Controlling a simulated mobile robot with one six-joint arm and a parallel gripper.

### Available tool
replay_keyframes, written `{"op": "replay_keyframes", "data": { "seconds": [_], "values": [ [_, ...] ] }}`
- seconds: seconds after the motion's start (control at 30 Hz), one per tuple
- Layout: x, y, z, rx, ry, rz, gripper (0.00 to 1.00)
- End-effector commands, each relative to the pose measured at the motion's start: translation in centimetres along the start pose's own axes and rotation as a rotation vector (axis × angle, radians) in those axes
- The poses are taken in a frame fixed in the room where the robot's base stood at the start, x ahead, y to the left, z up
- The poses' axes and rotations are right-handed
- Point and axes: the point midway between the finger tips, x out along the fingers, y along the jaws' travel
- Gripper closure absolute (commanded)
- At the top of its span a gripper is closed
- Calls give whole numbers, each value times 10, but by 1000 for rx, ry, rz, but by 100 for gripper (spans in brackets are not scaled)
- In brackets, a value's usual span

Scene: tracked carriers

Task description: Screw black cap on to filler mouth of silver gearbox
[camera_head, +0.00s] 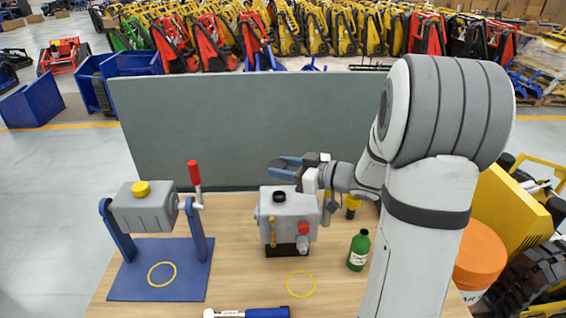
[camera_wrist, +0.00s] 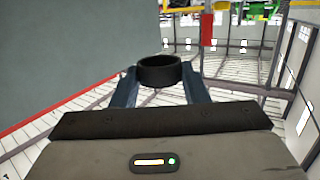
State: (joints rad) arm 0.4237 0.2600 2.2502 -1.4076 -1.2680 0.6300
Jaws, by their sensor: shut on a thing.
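The silver gearbox (camera_head: 296,212) stands on the wooden bench in the head view, with a red knob and a yellow lever on its front. Its filler mouth (camera_head: 279,196) is a dark round opening on the top left. My gripper (camera_head: 277,170) is above the gearbox with its fingers pointing left. It is shut on the black cap (camera_wrist: 160,72), which sits between the fingertips in the wrist view (camera_wrist: 160,85). In the head view the fingers largely hide the cap. The cap is apart from the mouth, a little above it.
A grey unit with a yellow cap (camera_head: 142,188) and red-handled crank (camera_head: 194,175) stands on a blue stand (camera_head: 160,270) at left. A green bottle (camera_head: 358,250) is right of the gearbox. A blue-handled tool (camera_head: 266,312) lies in front. A grey panel (camera_head: 240,120) closes the back.

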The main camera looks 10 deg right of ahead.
Motion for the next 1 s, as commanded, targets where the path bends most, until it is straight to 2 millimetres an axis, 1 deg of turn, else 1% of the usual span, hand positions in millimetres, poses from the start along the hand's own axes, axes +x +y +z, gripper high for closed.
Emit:
{"op": "replay_keyframes", "data": {
  "seconds": [0.37, 0.8, 1.0],
  "values": [
    [-4, 1, 0, -3, -4, -6, 81],
    [3, 0, 41, -2, -3, -7, 81],
    [5, 0, 56, -2, -2, -6, 81]
  ]
}}
